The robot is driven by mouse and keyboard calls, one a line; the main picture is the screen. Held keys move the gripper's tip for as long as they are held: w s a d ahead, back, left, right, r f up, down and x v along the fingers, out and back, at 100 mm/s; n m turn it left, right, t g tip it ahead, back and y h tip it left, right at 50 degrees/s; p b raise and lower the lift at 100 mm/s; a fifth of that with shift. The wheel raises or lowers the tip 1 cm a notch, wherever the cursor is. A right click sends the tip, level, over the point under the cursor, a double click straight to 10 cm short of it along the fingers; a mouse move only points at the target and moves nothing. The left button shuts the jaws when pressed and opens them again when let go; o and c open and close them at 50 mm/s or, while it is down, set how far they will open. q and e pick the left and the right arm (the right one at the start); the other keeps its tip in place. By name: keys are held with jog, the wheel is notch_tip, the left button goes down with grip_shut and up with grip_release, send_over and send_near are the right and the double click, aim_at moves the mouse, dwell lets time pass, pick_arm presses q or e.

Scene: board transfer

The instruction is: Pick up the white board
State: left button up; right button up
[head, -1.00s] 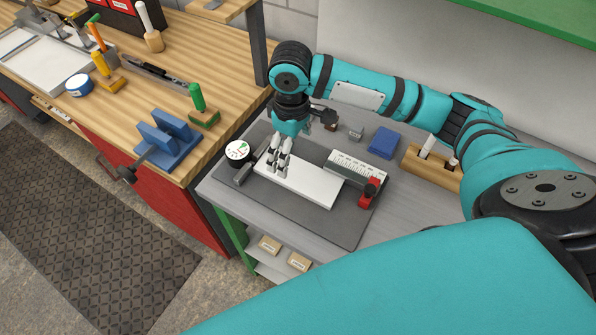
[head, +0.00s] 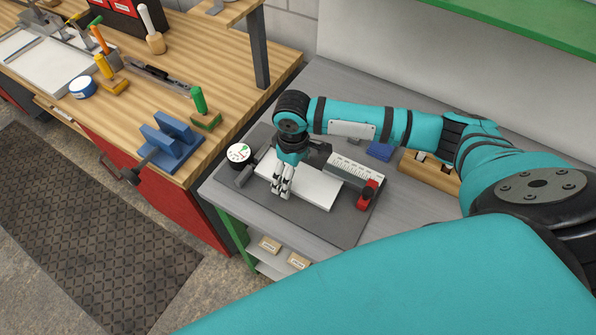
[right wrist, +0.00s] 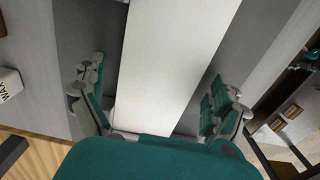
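The white board (head: 312,188) lies on the dark grey mat (head: 345,228) on the grey table in the head view. My right gripper (head: 281,190) is over the left end of the board, fingers pointing down. In the right wrist view the board (right wrist: 173,60) runs up the middle between the two spread fingers of the right gripper (right wrist: 158,100). Gaps show between the board and each finger, so the gripper is open and not closed on it. My left gripper is not in view.
A dial gauge (head: 238,153) stands just left of the board. A scale with a red block (head: 369,192) sits at its right end. A blue box (head: 379,151) and a wooden holder (head: 430,175) stand behind. A wooden bench with a blue vise (head: 172,147) is at left.

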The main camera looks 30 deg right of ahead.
jog(key=c, duration=1.3)
jog(key=shift+c, duration=0.2)
jog(key=shift+w+r, duration=0.1)
jog(key=shift+r, duration=0.05)
jog(key=shift+r+b, duration=0.35)
jog(key=shift+r, duration=0.2)
jog(key=shift+s+a+r+b, duration=0.15)
jog(key=shift+r+b, duration=0.1)
jog(key=shift+r, duration=0.25)
jog(key=shift+s+r+b, duration=0.15)
jog(key=shift+r+b, duration=0.05)
jog(key=shift+r, duration=0.3)
jog(key=s+a, duration=0.2)
jog(key=s, duration=0.2)
jog(key=s+a+r+b, duration=0.1)
jog(key=s, duration=0.3)
jog(key=s+a+b, duration=0.1)
jog(key=s+a, duration=0.1)
jog(key=s, duration=0.3)
jog(key=shift+a+r, duration=0.2)
jog(key=shift+a, duration=0.15)
jog(key=shift+s+a+r, duration=0.1)
jog(key=shift+s+a, duration=0.15)
jog(key=shift+s, duration=0.35)
